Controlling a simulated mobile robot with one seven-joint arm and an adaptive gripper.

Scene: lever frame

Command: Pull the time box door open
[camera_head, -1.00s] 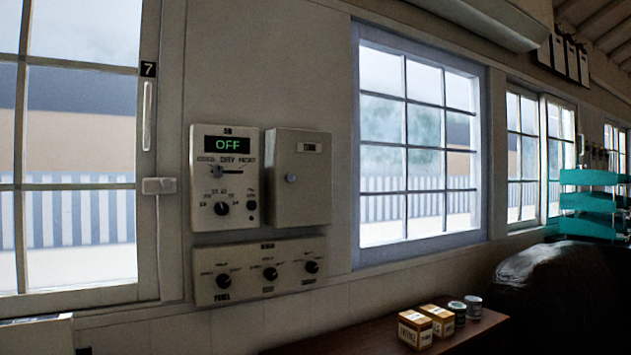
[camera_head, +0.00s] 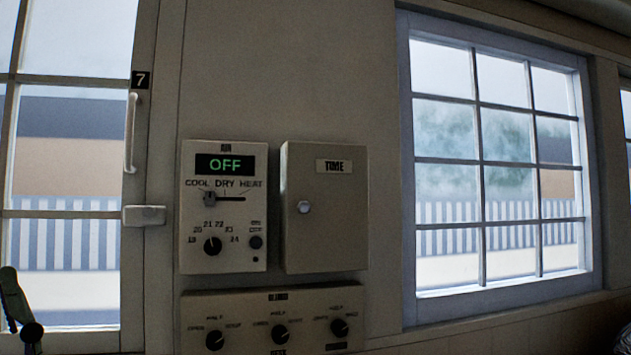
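The time box (camera_head: 335,235) is a beige wall box with a "TIME" label at its upper right. Its door (camera_head: 340,190) looks shut, with a small round light knob (camera_head: 304,207) on the door's left side. My gripper (camera_head: 20,305) seems to show only in part at the lower left edge, as a green and black shape in front of the window. It is well left of the time box and apart from it. Its fingertips cannot be made out clearly.
Left of the time box is a control panel (camera_head: 223,240) with a green "OFF" display, a slider and a dial. Below is a panel with three knobs (camera_head: 275,318). A handled window (camera_head: 70,150) is at left, another window (camera_head: 495,160) at right. The wall before the box is clear.

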